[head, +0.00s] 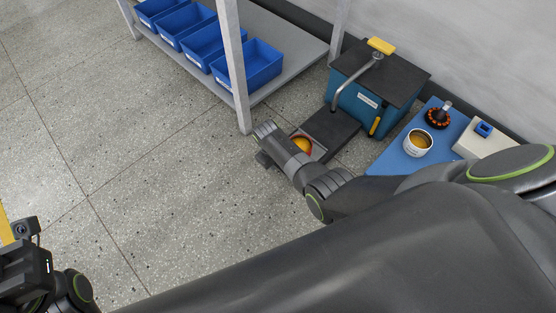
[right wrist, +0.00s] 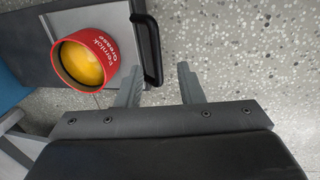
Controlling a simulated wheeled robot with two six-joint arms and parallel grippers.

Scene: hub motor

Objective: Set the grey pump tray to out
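The grey pump tray (right wrist: 105,20) sticks out from the front of the teal pump (head: 355,105), which has a black top. In the right wrist view a red grease can (right wrist: 85,60) with yellow contents stands in the tray. Its yellow top also shows in the head view (head: 302,146), partly hidden by my right arm. The tray's black bar handle (right wrist: 150,45) is at its outer edge. My right gripper (right wrist: 160,78) is open, with one end of the handle between its fingers, apart from the right finger. My left gripper (head: 25,265) is low at the left; its fingers are unclear.
A grey shelf (head: 290,45) with several blue bins (head: 250,65) stands left of the pump. A blue mat (head: 390,160) to its right bears a white tin (head: 417,142), an orange-and-black round part (head: 438,117) and a pale block (head: 480,140). The speckled floor at the left is clear.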

